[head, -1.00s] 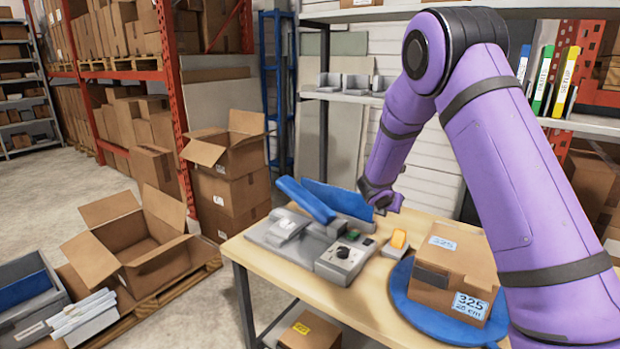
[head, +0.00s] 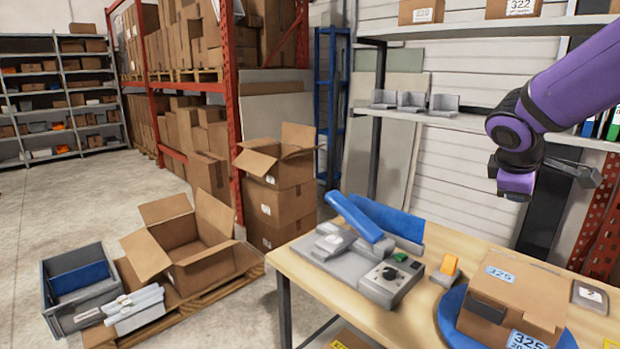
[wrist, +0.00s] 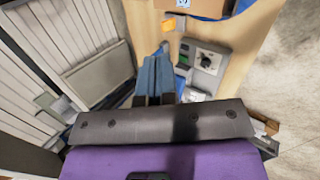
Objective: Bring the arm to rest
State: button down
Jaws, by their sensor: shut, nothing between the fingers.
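My arm (head: 575,85) is purple with dark joints and enters the head view from the right edge. It is raised above the table, and its wrist is bent. My gripper (head: 582,172) is dark grey, shut and empty, and hangs in the air right of the wrist end, in front of the shelf unit. It appears well above a cardboard box (head: 505,310) marked 325 and touches nothing that I can see.
The box stands on a blue round plate (head: 449,325) on the wooden table (head: 345,305). A grey device with a dial (head: 387,277) and a blue lever (head: 355,217) is left of it, near an orange-topped block (head: 448,266). Open boxes and a grey crate (head: 85,307) stand left.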

jog(key=s+a+r+m+y, duration=0.1)
jog(key=s+a+m+y, duration=0.2)
jog(key=s, duration=0.8)
jog(key=s+a+r+m+y, duration=0.1)
jog(key=s+a+m, duration=0.4)
jog(key=s, duration=0.6)
jog(key=shift+s+a+r+m+t+y, duration=0.3)
jog(key=shift+a+m+y, duration=0.05)
jog(key=shift+m+y, duration=0.55)
